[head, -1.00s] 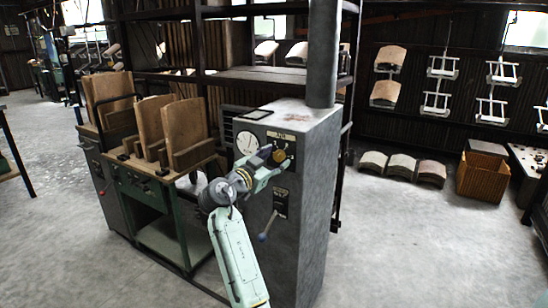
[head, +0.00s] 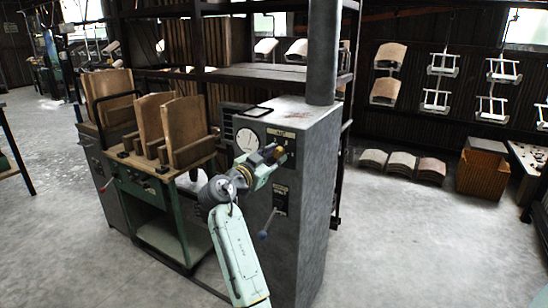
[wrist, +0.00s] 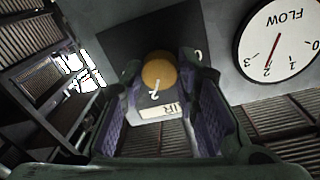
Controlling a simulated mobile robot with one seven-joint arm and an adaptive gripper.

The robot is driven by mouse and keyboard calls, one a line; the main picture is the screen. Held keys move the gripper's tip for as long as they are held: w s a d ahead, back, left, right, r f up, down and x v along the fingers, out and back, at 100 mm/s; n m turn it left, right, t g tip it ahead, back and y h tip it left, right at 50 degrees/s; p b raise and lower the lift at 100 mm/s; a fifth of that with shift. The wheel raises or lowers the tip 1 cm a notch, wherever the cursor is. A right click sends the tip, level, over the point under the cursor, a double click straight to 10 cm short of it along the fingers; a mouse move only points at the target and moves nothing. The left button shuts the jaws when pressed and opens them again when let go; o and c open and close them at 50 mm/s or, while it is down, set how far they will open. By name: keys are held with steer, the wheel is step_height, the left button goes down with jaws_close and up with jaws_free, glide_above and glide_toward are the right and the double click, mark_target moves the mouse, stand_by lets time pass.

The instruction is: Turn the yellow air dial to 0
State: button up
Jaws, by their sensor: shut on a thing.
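The yellow air dial (wrist: 159,70) is on a dark plate on the front of the grey cabinet (head: 310,190). In the wrist view a white mark on the dial points down toward a printed 2. A 0 shows to the right of the dial. My gripper (wrist: 165,100) has its purple-padded fingers on both sides of the dial and is shut on it. The finger contact is partly hidden. In the head view my gripper (head: 278,154) is at the cabinet's upper front, covering most of the dial (head: 281,149).
A blue-knobbed lever (head: 264,234) is lower on the cabinet. A bench with wooden panels (head: 155,120) stands to the left.

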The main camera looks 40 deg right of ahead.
stand_by(0.3)
steer(key=shift+f+n+b, duration=0.1)
steer(key=shift+n+b, duration=0.3)
steer(key=shift+n, duration=0.8)
steer(key=n, duration=0.2)
steer(key=shift+n, duration=0.3)
steer(key=n, duration=0.3)
steer(key=shift+n, duration=0.4)
steer(key=n+p, duration=0.2)
steer(key=n, duration=0.1)
steer(key=shift+n+t, duration=0.4)
steer(key=n+p, duration=0.1)
steer(key=n, duration=0.1)
steer(key=n+p, duration=0.1)
steer(key=shift+s+r+n, duration=0.1)
steer(key=shift+r+n, duration=0.1)
steer(key=shift+n, duration=0.2)
steer(key=n+p, duration=0.3)
steer(key=shift+n+t, duration=0.3)
steer(key=shift+n, duration=0.1)
steer(key=n+p, duration=0.4)
steer(key=shift+f+n, duration=0.15)
steer(key=shift+n, duration=0.35)
